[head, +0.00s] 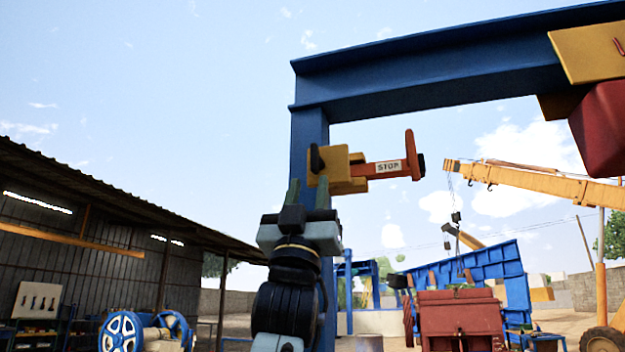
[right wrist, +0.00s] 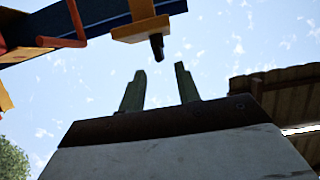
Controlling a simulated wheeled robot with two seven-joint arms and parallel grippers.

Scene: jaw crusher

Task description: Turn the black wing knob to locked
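The black wing knob (head: 316,159) sticks out from the left side of a yellow box (head: 338,168) on the blue gantry post. In the right wrist view the knob (right wrist: 157,46) hangs from the yellow box (right wrist: 142,28), just beyond the fingertips and roughly in line with the gap between them. My right gripper (head: 308,188) points up, just below the knob in the head view. Its two green-grey fingers stand apart with nothing between them, as the right wrist view (right wrist: 160,72) shows. The knob appears clear of the fingers. My left gripper is out of view.
The blue gantry beam (head: 430,75) runs overhead, with a red block (head: 603,130) hanging at right. A shed (head: 90,240) stands left; an orange crane boom (head: 540,184) is farther back.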

